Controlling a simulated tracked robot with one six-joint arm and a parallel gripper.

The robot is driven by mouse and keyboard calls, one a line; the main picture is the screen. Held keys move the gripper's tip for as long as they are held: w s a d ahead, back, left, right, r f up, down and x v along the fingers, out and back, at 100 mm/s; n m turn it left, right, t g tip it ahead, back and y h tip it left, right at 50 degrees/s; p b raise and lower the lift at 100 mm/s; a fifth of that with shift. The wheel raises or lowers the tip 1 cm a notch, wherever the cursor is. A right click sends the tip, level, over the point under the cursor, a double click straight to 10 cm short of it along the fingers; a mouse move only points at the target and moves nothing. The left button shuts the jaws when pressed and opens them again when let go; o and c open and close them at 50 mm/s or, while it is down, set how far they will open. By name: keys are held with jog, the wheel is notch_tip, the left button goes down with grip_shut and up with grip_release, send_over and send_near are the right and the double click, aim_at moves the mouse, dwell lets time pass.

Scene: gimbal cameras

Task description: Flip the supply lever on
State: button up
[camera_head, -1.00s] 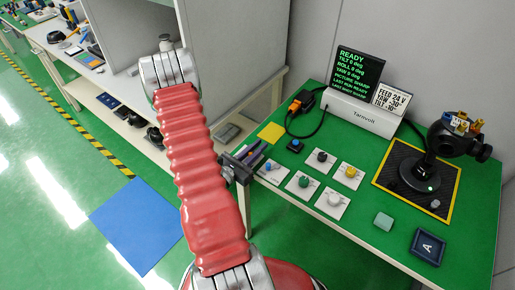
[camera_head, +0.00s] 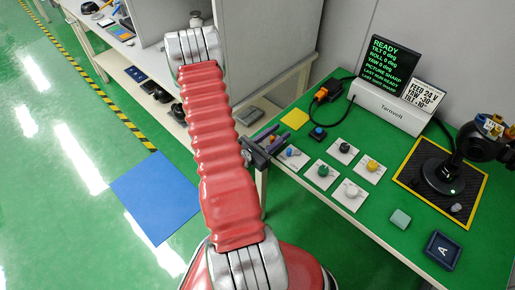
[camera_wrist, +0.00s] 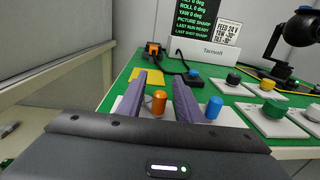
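My gripper (camera_head: 277,134) is at the table's left front edge, beside the leftmost white switch plate (camera_head: 284,160). In the wrist view its two purple fingers (camera_wrist: 160,76) are apart. An orange knob (camera_wrist: 159,102) shows in the gap between them, and a blue knob (camera_wrist: 214,107) stands just right of the right finger. I cannot tell whether either finger touches a knob. The blue knob also shows in the head view (camera_head: 290,152). No readable label marks which one is the supply lever. The knobs' lower parts are partly hidden by the fingers and gripper body.
Plates with black (camera_head: 344,147), green (camera_head: 322,170), yellow (camera_head: 372,165) and white (camera_head: 352,190) knobs stand to the right. A grey cabinet stands left.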

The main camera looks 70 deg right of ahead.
jog(key=v, duration=1.2)
jog(key=shift+a, duration=0.25)
jog(key=shift+w+f, duration=0.1)
jog(key=shift+w, duration=0.05)
dwell(0.6)
jog(key=s+a+m+g+y, duration=0.4)
jog(key=s+a+y, duration=0.1)
jog(key=s, duration=0.1)
jog(key=w+a+r+m+y, duration=0.1)
jog(key=w+a+m+y, duration=0.1)
jog(key=a+m+y, duration=0.4)
jog(key=w+a+r+m+t+y, duration=0.2)
jog(key=w+a+r+t, duration=0.3)
jog(key=w+a, duration=0.3)
jog(key=w+a+r+m+t+y, duration=0.2)
jog(key=w+a+r+t, duration=0.3)
jog(key=w+a, duration=0.2)
jog(key=w+a+r+t, duration=0.1)
jog(key=a+r+t, duration=0.2)
jog(key=a+r, duration=0.2)
jog(key=w+a+r+n+t+y, duration=0.1)
jog(key=a+r+t, duration=0.3)
jog(key=r, duration=0.6)
jog(key=shift+w+a+r, duration=0.4)
jog(key=shift+w+a, duration=0.3)
